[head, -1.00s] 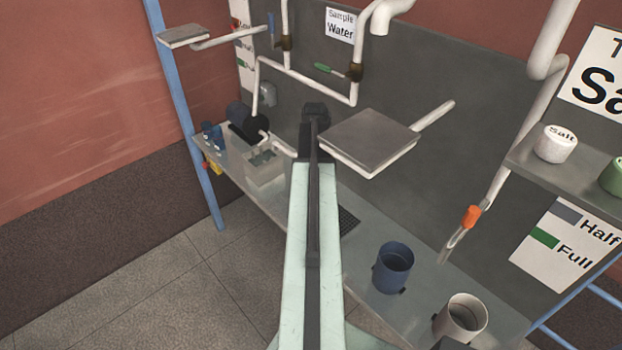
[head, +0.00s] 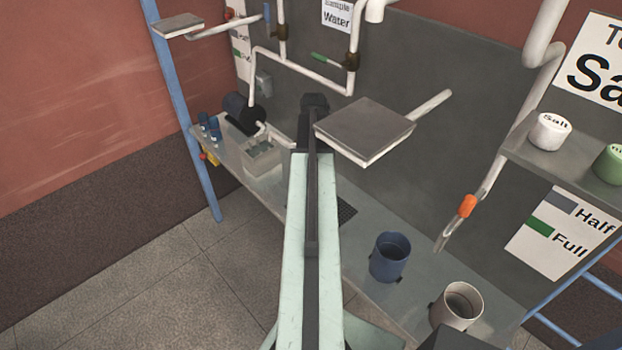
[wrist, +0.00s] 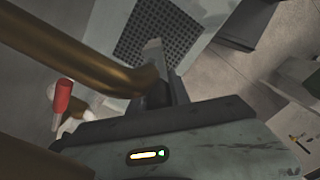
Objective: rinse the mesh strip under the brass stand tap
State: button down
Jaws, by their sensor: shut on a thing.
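My gripper (wrist: 160,82) is in the middle of the wrist view, shut on a narrow pale grey strip (wrist: 153,52), which I take for the mesh strip. Its mesh is too small to make out. A thick brass pipe (wrist: 75,48), seemingly the stand tap, curves in from the left of the wrist view, and its end comes close to the gripper and partly covers it. I cannot tell whether they touch or whether water runs. In the head view my arm covers the tap, the strip and the gripper's fingertips.
A dark perforated grid (wrist: 150,28) lies on the bench beyond the strip; part of it shows in the head view (head: 347,209). A blue cup (head: 390,258) and a beige cup (head: 457,305) stand on the right. A grey shelf plate (head: 365,130) overhangs right of my arm.

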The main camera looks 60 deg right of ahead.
jog(key=shift+w+d, duration=0.1)
jog(key=shift+w, duration=0.15)
jog(key=shift+s, duration=0.1)
jog(key=shift+s+a, duration=0.25)
jog(key=shift+s, duration=0.2)
dwell(0.4)
jog(key=shift+w+d, duration=0.25)
jog(key=shift+w, duration=0.3)
jog(key=shift+a, duration=0.1)
